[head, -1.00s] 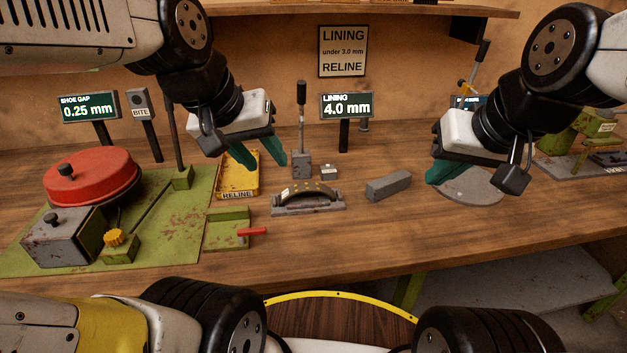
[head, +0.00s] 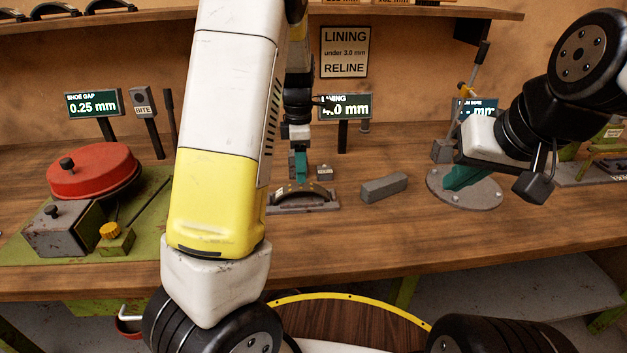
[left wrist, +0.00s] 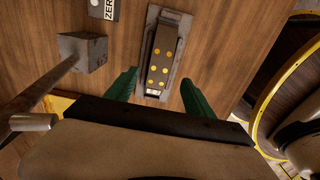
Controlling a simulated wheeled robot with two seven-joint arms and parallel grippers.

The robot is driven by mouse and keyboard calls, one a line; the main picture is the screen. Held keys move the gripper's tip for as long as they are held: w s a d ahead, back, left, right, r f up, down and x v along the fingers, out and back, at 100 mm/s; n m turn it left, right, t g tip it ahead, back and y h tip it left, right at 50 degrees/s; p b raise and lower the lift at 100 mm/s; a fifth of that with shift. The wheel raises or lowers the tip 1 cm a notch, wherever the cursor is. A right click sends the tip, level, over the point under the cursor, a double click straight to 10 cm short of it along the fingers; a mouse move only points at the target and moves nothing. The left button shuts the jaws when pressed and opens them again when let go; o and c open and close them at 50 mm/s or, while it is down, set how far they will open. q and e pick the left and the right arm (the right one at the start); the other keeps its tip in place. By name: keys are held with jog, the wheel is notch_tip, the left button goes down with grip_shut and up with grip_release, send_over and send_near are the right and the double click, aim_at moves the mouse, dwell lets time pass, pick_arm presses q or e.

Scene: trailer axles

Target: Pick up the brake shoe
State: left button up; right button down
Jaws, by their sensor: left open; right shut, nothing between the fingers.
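The brake shoe (head: 312,190), a dark curved piece with yellow dots on its lining, sits in a grey cradle (head: 330,208) on the bench. It also shows in the left wrist view (left wrist: 163,52), just ahead of my fingers. My left gripper (head: 300,168) is open above the shoe. In the left wrist view its two green fingertips (left wrist: 160,78) stand on either side of the shoe's line, with nothing between them. My left arm hides part of the bench left of the cradle. My right gripper (head: 455,183) is shut and empty over a round grey plate.
A grey block (head: 384,187) lies right of the cradle. The lining display (head: 346,106) reads 4.0 mm, partly covered by my left wrist. A red drum (head: 92,172) stands on the green plate at left. A lever post (left wrist: 82,50) stands near the cradle.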

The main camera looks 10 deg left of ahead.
aim_at(301, 185)
pick_arm(q)
notch_tip(301, 185, down, 8)
jog(key=shift+w+r, duration=0.1)
jog(key=shift+r, duration=0.05)
grip_shut()
dwell(0.4)
